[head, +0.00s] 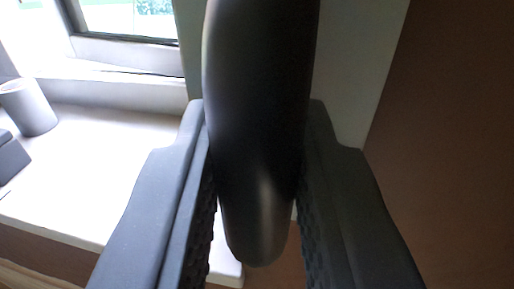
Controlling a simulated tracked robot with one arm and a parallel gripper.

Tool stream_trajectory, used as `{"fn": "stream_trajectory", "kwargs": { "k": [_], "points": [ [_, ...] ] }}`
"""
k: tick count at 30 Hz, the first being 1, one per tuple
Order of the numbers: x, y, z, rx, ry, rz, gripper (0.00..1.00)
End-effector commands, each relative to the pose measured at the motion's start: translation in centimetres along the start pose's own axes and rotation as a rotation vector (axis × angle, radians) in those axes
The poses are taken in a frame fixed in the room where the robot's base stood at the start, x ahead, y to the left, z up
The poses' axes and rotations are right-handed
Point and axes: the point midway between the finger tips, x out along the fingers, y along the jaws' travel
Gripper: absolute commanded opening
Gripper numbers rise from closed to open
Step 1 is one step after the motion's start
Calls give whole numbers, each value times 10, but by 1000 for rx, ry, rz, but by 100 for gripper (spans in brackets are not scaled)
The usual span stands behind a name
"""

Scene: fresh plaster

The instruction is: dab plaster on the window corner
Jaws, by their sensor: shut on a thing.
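My gripper (256,190) is in the middle of the head view, with a dark finger on each side. It is shut on a smooth black rounded handle-like object (258,110). The object runs up out of the top of the picture, so its far end is hidden and I cannot tell whether it bears plaster. A window (125,40) with a pale frame is at the upper left. Its lower right corner lies left of the held object, and part of the wall beside it is hidden behind that object. No plaster can be made out.
A white sill (95,165) stretches below the window. A grey cup-like container (28,107) stands on it at the left, beside a dark grey object (10,158) cut by the picture edge. A brown surface (450,130) fills the right side.

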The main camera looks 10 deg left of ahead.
Motion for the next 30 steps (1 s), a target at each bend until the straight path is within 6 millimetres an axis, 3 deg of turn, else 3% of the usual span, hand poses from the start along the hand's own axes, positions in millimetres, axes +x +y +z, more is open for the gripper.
{"fn": "stream_trajectory", "kwargs": {
  "k": [30],
  "points": [
    [0,0,64,0,-1,0,1]
  ]
}}
